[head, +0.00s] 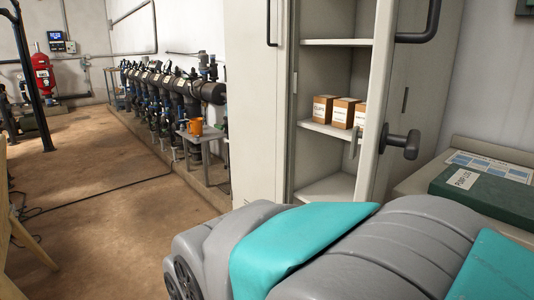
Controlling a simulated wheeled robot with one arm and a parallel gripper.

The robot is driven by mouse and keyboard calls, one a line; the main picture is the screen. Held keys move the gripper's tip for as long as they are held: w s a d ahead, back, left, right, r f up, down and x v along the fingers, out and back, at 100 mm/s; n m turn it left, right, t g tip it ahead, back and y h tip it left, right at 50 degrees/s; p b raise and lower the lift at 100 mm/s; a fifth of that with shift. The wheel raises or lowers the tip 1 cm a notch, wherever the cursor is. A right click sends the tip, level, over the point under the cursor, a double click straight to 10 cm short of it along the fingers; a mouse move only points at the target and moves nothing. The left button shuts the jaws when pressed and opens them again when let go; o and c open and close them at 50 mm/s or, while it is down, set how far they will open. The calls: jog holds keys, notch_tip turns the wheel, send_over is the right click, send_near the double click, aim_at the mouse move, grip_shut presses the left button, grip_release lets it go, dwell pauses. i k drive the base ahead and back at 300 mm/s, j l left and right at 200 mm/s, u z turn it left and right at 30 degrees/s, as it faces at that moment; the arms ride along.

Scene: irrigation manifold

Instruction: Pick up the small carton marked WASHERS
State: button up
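Several small brown cartons with white labels stand in a row on the middle shelf (331,131) of an open grey cabinet. The left carton (323,110), the middle carton (342,113) and the right carton (360,116) show. The right carton is partly hidden by the open cabinet door. The lettering is too small to tell which carton is marked WASHERS. My gripper is not in view; grey and teal parts of my own body fill the lower foreground.
The cabinet's open right door (422,100) has a dark knob handle jutting out. Its left front panel (258,105) stands beside the opening. A small table (203,134) bears an orange mug (196,126). The floor (100,200) is open at left, with a cable.

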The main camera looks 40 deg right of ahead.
aim_at(343, 109)
jog(key=k+l+z, duration=0.15)
jog(key=z, duration=0.35)
jog(key=k+l+z, duration=0.15)
jog(key=l+z, duration=0.2)
jog(key=z, duration=0.7)
jog(key=j+z, duration=0.15)
jog(key=j, duration=0.25)
jog(key=k+j+z, duration=0.2)
jog(key=j, duration=0.2)
jog(key=j+z, duration=0.15)
jog(key=j, duration=0.25)
